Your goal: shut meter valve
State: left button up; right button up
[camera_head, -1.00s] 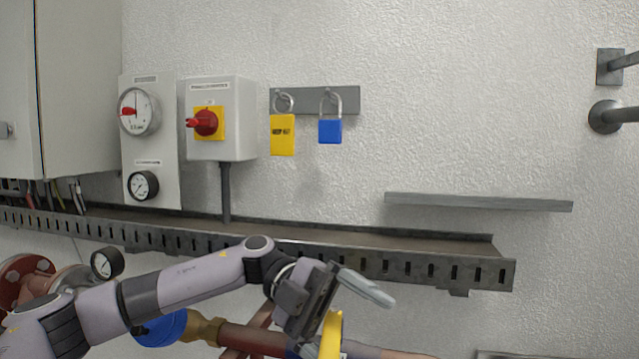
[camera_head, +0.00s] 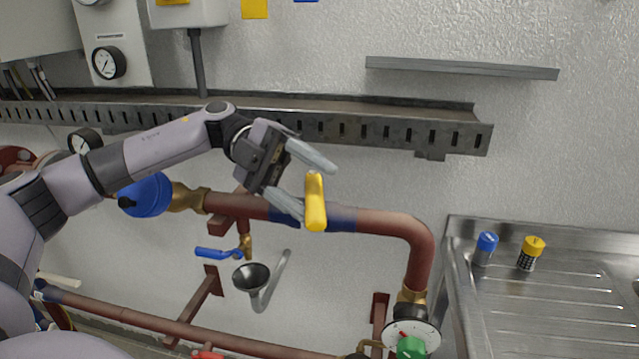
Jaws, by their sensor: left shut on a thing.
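A yellow lever handle (camera_head: 316,208) sticks out in front of the horizontal copper-brown pipe (camera_head: 385,222), near a blue-marked stretch of it. My left gripper (camera_head: 304,180) has one finger above and one below the handle's upper end, and is shut on it. The valve body behind the handle is not clearly visible. A round white-faced meter (camera_head: 425,329) with a green part sits low on the right, below the pipe's bend, partly cut by the picture edge. No label on the handle can be read. My right gripper is not in view.
A slotted cable tray (camera_head: 390,132) runs just above my left gripper. Below are a blue lever (camera_head: 216,253) on a small brass valve, a dark funnel (camera_head: 251,277) and lower pipes. A steel sink counter (camera_head: 560,285) stands at the right.

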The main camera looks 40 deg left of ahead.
pick_arm(q)
jog(key=a, duration=0.2)
jog(key=s+a, duration=0.1)
jog(key=shift+s+a+r, duration=0.1)
jog(key=shift+a+r, duration=0.2)
jog(key=shift+r, duration=0.1)
jog(key=shift+d, duration=0.1)
dwell(0.4)
